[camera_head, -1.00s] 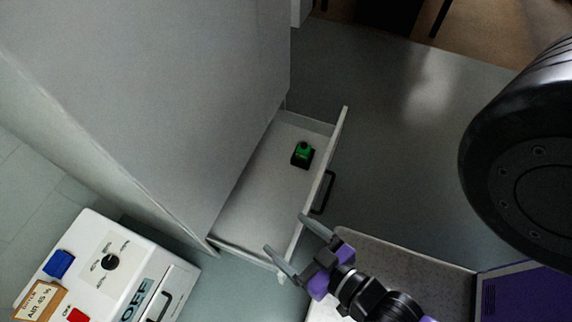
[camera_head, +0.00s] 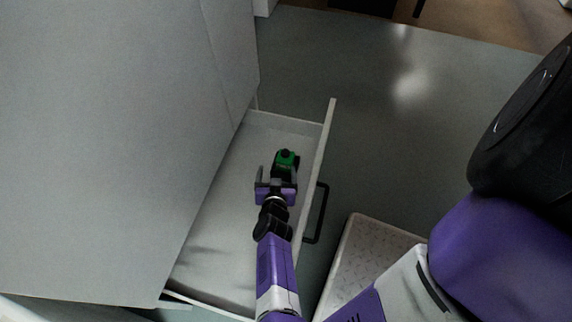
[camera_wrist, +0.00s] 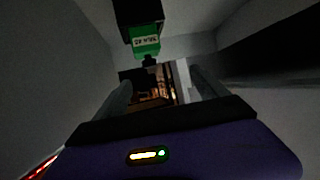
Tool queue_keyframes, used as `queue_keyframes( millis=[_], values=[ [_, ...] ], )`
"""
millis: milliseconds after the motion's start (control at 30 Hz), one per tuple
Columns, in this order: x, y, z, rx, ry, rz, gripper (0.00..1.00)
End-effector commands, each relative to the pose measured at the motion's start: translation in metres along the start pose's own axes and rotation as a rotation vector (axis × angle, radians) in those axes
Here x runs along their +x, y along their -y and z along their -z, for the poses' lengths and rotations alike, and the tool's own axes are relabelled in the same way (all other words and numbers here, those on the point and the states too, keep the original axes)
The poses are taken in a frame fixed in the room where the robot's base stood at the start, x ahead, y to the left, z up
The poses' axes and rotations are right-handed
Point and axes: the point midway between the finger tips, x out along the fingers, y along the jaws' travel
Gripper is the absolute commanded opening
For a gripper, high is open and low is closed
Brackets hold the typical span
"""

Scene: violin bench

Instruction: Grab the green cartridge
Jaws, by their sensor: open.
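The green cartridge (camera_head: 286,158) sits in a dark holder inside the open drawer (camera_head: 222,215), toward its far end. In the wrist view the green cartridge (camera_wrist: 146,41) shows at the top with a pale label and a black base above it. My gripper (camera_head: 277,174) is inside the drawer, just on the near side of the cartridge. Its two fingers are apart, and they also show in the wrist view (camera_wrist: 160,92) with nothing held between them. Whether the fingertips touch the cartridge or its holder cannot be told.
The drawer's front wall (camera_head: 318,165) with its black handle (camera_head: 317,212) runs close to the right of my gripper. The tall grey cabinet (camera_head: 110,150) stands on the left. A pale speckled surface (camera_head: 365,255) lies to the right of the drawer.

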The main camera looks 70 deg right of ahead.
Motion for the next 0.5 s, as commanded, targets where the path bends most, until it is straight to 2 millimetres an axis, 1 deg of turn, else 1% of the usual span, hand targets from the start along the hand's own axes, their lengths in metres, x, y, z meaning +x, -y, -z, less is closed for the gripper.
queue_keyframes(
  millis=[33,100,233,500],
  values=[
    [0.018,-0.008,-0.01,0.003,0.002,-0.023,0.83],
    [0.03,-0.014,-0.013,0.003,0.005,-0.04,0.83],
    [0.043,-0.021,-0.016,0.002,0.007,-0.057,0.83],
    [0.07,-0.024,-0.015,0.002,0.006,-0.06,0.83]
  ],
)
